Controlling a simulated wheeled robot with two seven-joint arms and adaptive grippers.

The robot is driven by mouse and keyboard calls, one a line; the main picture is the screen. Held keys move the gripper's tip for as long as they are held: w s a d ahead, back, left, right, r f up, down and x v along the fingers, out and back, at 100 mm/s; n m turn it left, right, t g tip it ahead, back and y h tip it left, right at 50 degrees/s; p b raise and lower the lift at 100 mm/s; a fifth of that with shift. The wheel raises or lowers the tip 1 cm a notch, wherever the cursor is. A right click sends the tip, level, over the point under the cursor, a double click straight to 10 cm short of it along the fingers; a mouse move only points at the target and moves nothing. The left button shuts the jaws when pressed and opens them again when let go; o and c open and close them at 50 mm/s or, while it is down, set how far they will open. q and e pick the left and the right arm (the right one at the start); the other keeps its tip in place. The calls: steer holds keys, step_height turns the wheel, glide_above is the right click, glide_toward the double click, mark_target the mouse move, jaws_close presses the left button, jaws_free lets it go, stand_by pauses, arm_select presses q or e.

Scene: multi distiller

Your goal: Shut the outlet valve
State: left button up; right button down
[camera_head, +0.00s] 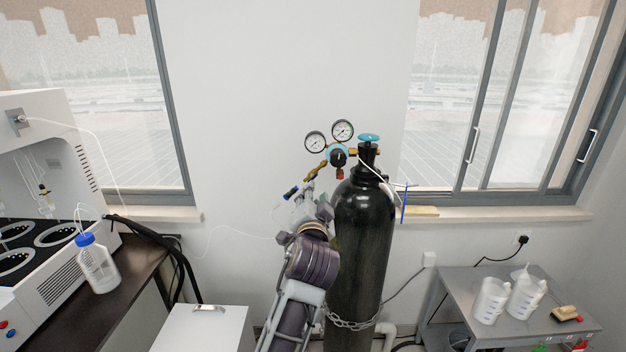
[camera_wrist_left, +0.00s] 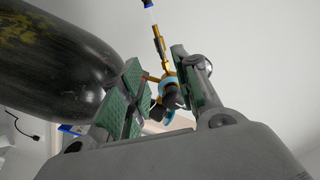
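A black gas cylinder (camera_head: 362,240) stands against the wall, with a blue handwheel (camera_head: 368,138) on top. A regulator (camera_head: 338,158) with two round gauges (camera_head: 328,136) sits at its neck. A brass outlet fitting (camera_head: 316,172) slants down-left from it to a blue-ended hose connector (camera_head: 291,193). My left gripper (camera_head: 309,190) is just below this fitting. In the left wrist view, its green-padded fingers (camera_wrist_left: 154,90) are apart, with the brass fitting (camera_wrist_left: 160,52) and the blue-and-black regulator parts (camera_wrist_left: 168,92) showing between and beyond them. Contact cannot be told. My right gripper is not in view.
A chain (camera_head: 350,323) circles the cylinder low down. A white cabinet (camera_head: 203,328) and a dark bench (camera_head: 110,290) with a white machine (camera_head: 60,250) are at left. A grey table (camera_head: 470,290) with white jugs (camera_head: 491,300) is at right. A thin tube hangs from the connector.

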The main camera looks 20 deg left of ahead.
mark_target(313, 179)
arm_select(q)
steer(key=p+x, duration=0.1)
steer(key=x, duration=0.7)
steer(key=shift+w+p, duration=0.15)
steer(key=shift+p, duration=0.15)
steer(key=shift+x, duration=1.2)
steer(key=shift+c, duration=0.5)
jaws_close()
